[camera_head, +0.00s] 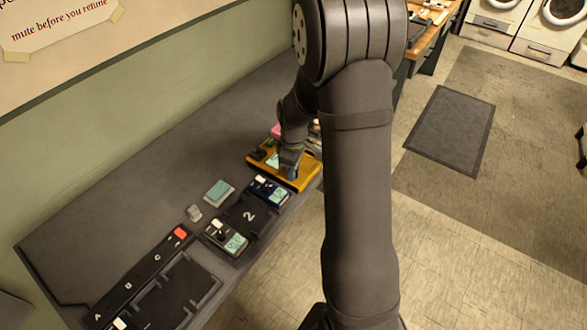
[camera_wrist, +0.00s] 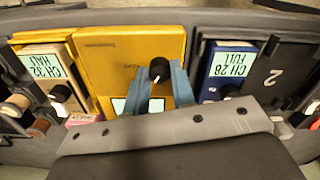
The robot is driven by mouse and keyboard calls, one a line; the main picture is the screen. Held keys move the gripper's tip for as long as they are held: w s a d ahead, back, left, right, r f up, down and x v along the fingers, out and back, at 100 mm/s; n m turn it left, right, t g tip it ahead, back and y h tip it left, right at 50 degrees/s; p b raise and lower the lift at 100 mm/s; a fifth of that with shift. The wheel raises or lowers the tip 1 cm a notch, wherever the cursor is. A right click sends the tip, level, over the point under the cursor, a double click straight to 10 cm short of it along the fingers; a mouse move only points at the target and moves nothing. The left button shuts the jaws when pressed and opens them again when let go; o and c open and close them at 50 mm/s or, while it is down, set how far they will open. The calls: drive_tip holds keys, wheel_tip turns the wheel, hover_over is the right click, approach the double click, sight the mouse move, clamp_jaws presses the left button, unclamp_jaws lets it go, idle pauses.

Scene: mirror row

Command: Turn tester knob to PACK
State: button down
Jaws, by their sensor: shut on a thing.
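The yellow tester (camera_wrist: 105,60) lies on the bench, and its yellow edge shows in the head view (camera_head: 301,186). Its black knob (camera_wrist: 160,68) stands between the two blue fingers of my gripper (camera_wrist: 160,76) in the wrist view. My gripper is shut on the knob, one finger on each side. Two pale display windows (camera_wrist: 136,105) are partly hidden by the gripper. The knob is hidden behind my gripper (camera_head: 291,172) in the head view. The tester's lettering, including PACK, is too small to read, and I cannot tell which mark the knob points at.
A blue unit labelled CH 28 FULL (camera_wrist: 228,75) sits beside the tester, in a black tray marked 2 (camera_wrist: 272,77). A beige unit labelled CH 32 HALF (camera_wrist: 48,66) sits on the other side.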

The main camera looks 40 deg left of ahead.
drive_tip(key=shift+m, duration=1.3)
drive_tip(key=c, duration=1.2)
unclamp_jaws()
wheel_tip(320, 180, up, 18)
drive_tip(key=shift+f, duration=0.25)
drive_tip(key=shift+f, duration=0.15)
wheel_tip(320, 180, down, 17)
drive_tip(key=shift+f, duration=0.1)
